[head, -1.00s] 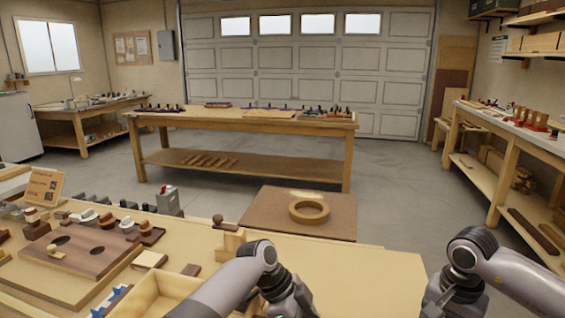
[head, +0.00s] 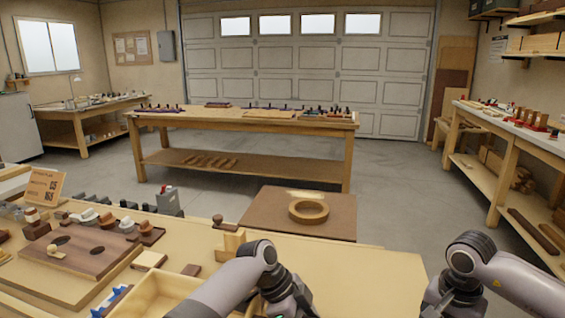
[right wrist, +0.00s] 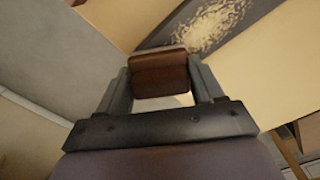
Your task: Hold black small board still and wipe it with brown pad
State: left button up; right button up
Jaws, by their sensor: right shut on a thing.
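My right gripper (right wrist: 160,78) is shut on a brown pad (right wrist: 160,72) in the right wrist view, with one finger on each side of it. Beyond the pad, at the top of that view, lies a dark board (right wrist: 250,12) with a patch of pale dust or shavings on it. I cannot tell whether the pad touches the board. In the head view both my arms reach down past the bottom edge, and neither gripper nor the black board shows there. My left gripper is out of view.
In the head view a pale workbench top (head: 370,275) holds an open wooden box (head: 165,292), a holed wooden board (head: 80,248) and several small blocks at left. A wooden ring (head: 309,210) lies on a brown panel beyond the bench. Bare bench lies between my arms.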

jog(key=shift+a, duration=0.15)
dwell(0.3)
